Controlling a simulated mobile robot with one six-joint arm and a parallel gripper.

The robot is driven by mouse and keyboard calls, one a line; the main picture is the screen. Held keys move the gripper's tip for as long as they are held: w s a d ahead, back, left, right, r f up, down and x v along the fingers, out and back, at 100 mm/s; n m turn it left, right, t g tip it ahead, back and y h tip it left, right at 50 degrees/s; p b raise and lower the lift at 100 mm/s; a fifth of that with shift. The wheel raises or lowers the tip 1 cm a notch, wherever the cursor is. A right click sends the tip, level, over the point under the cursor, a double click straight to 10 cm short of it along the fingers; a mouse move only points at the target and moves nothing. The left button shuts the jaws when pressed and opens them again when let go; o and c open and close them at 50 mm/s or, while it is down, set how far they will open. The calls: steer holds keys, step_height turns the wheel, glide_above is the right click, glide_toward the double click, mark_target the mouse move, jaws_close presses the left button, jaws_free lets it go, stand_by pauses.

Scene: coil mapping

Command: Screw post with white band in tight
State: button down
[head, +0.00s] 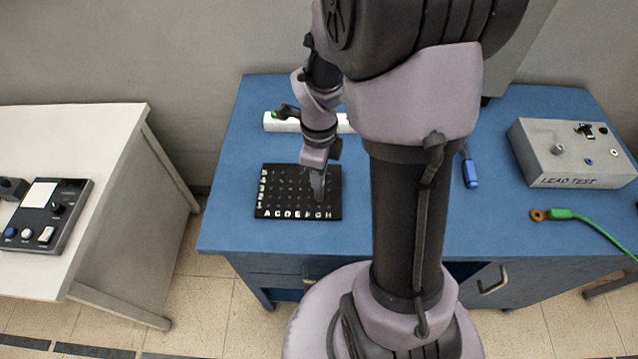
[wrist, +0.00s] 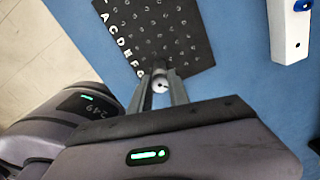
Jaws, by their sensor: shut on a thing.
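The black board (head: 275,190) lies on the blue bench, with white letters along its front edge and white numbers up its left side. It also shows in the wrist view (wrist: 185,25), with rows of small holes or marks. My gripper (head: 318,195) points down over the right part of the board, near the letters G and H. In the wrist view my gripper (wrist: 160,85) is shut on a small post with a white top (wrist: 160,86), at the board's edge region. Its lower end and any band are hidden, so I cannot tell how deep it sits.
A white bar (head: 283,124) lies behind the board. A blue-handled tool (head: 470,172) lies to the right of my arm. A grey LEAD TEST box (head: 570,153) and a green lead (head: 560,214) are at the right. A separate white table (head: 100,130) stands at the left.

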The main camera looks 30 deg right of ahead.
steer(key=m, duration=0.3)
steer(key=shift+m, duration=0.4)
steer(key=c, duration=1.6)
jaws_free()
steer(key=shift+m, duration=0.5)
steer(key=o, duration=0.4)
steer(key=shift+o, duration=0.2)
step_height(320, 180, up, 17)
steer(key=p, duration=0.5)
steer(key=s+a+f+n+t+b, duration=0.1)
steer(key=s+a+n+t+b, duration=0.1)
steer(key=n, duration=0.7)
steer(key=s+a+f+n+t+y+b, duration=0.1)
steer(key=s+a+n+t+b, duration=0.1)
steer(key=s+a+n+b, duration=0.3)
steer(key=s+a+f+n+t+y+b, duration=0.1)
steer(key=s+a+n+b, duration=0.3)
steer(key=n, duration=1)
steer(key=a, duration=0.3)
steer(key=shift+s+a+f+t, duration=0.2)
steer(key=shift+a+f+t, duration=0.05)
steer(key=shift+t, duration=0.15)
